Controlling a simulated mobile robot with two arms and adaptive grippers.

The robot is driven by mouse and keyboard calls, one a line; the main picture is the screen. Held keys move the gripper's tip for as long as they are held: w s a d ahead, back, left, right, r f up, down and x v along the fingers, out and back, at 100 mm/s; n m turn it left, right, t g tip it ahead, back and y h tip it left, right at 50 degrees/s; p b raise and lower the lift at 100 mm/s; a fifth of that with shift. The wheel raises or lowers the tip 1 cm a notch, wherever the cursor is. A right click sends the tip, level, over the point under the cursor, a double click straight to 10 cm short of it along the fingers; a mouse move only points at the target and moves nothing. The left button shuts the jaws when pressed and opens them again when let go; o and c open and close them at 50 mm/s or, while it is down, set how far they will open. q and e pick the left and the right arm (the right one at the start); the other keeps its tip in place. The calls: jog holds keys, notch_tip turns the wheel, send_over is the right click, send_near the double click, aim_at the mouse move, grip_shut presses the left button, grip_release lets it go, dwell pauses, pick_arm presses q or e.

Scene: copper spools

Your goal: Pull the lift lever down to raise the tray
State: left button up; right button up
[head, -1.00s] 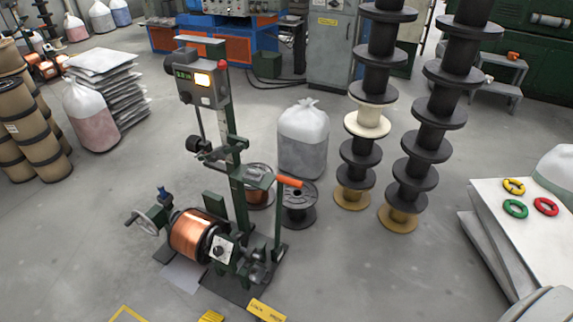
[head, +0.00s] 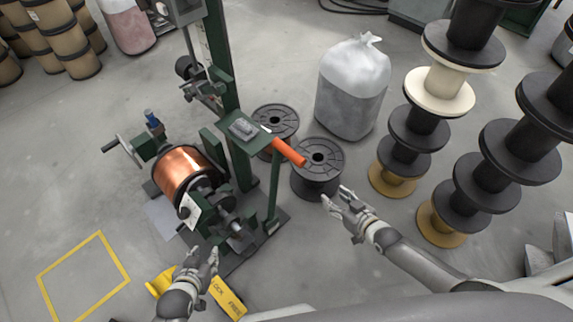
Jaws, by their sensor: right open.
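The lift lever is the bar with the orange grip (head: 288,152) on the green machine (head: 228,75). It sticks out to the right, sloping down in the picture, above a black spool. A small green plate (head: 240,128) with a grey part on it lies beside the lever. I cannot tell which part is the tray. A copper-wound spool (head: 180,172) sits low on the machine. My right gripper (head: 338,204) is open and empty, below and right of the orange grip and apart from it. My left gripper (head: 201,262) looks open and empty near the machine's front, below the copper spool.
Two dark spools stand on the floor behind the lever, one at the right (head: 317,170). A filled bag (head: 353,90) stands behind them. Stacks of black spools (head: 478,180) rise at the right.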

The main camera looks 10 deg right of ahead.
jog(key=w+a+r+t+y+b, duration=0.2)
jog(key=w+r+b, duration=0.2)
jog(key=n+t+y+b, duration=0.1)
jog(key=y+b, duration=0.3)
jog(key=b, duration=0.2)
send_near(287, 152)
jog(key=shift+w+d+f, duration=0.2)
jog(key=shift+d+f, duration=0.15)
jog(key=shift+f, duration=0.35)
jog(key=shift+w+a+r, duration=0.15)
jog(key=b+x, duration=0.1)
jog(key=x, duration=0.8)
jog(key=shift+w+b, duration=0.1)
jog(key=shift+b, duration=0.3)
pick_arm(q)
jog(key=w+d+r+t+h, duration=0.1)
jog(key=r+t, duration=0.5)
jog(key=r, duration=0.8)
jog(key=w+d+r+t+h, duration=0.2)
jog(key=w+r+t, duration=0.2)
jog(key=r, duration=1.1)
jog(key=shift+w+d+r+t, duration=0.25)
jog(key=shift+d+t, duration=0.15)
jog(key=shift+t, duration=0.5)
pick_arm(e)
jog(key=shift+w+a, duration=0.35)
jog(key=shift+w, duration=0.1)
grip_shut()
